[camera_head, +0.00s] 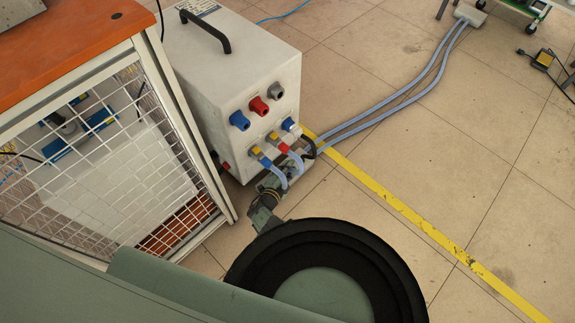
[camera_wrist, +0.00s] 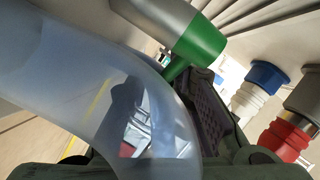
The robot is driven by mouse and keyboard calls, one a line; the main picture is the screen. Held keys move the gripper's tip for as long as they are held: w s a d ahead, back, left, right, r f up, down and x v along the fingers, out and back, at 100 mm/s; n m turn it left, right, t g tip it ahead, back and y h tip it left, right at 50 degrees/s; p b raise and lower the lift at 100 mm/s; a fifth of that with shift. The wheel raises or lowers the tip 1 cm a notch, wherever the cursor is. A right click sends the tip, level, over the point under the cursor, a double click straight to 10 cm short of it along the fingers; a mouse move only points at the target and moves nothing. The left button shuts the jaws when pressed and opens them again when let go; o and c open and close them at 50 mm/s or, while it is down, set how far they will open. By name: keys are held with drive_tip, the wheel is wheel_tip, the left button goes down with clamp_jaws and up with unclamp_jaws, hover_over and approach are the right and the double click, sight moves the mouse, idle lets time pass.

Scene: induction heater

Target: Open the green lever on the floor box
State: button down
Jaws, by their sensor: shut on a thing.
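The floor box (camera_head: 235,75) is a white case with a black top handle, in the upper middle of the head view. The green lever (camera_wrist: 202,42) shows at the top of the wrist view, as a green collar on a grey cylinder with a thin green arm reaching down. My gripper (camera_head: 272,183) is low at the front of the box, among the hose fittings. In the wrist view my gripper (camera_wrist: 172,88) is shut on the lever's green arm; a translucent hose (camera_wrist: 60,75) covers much of the fingers and the contact. The lever is not discernible in the head view.
Blue (camera_head: 239,120), red (camera_head: 259,106) and grey (camera_head: 275,91) knobs stick out of the box front. Pale hoses (camera_head: 400,95) run across the floor to the upper right. A wire-mesh cabinet (camera_head: 110,150) with an orange top stands close on the left. Open tiled floor lies right.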

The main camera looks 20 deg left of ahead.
drive_tip(key=shift+s+d+f+m+g+h+b, duration=0.15)
drive_tip(key=shift+s+m+h+b, duration=0.15)
drive_tip(key=shift+m+h, duration=0.3)
drive_tip(key=shift+s+d+r+m+g+h+b, duration=0.15)
drive_tip(key=shift+s+m+h+b, duration=0.15)
drive_tip(key=shift+m+h, duration=0.3)
drive_tip(key=shift+f+h, duration=0.1)
drive_tip(key=shift+h, duration=0.2)
drive_tip(key=c, duration=1.7)
unclamp_jaws()
drive_tip(key=shift+w+n+p, duration=0.1)
drive_tip(key=shift+n+p, duration=0.2)
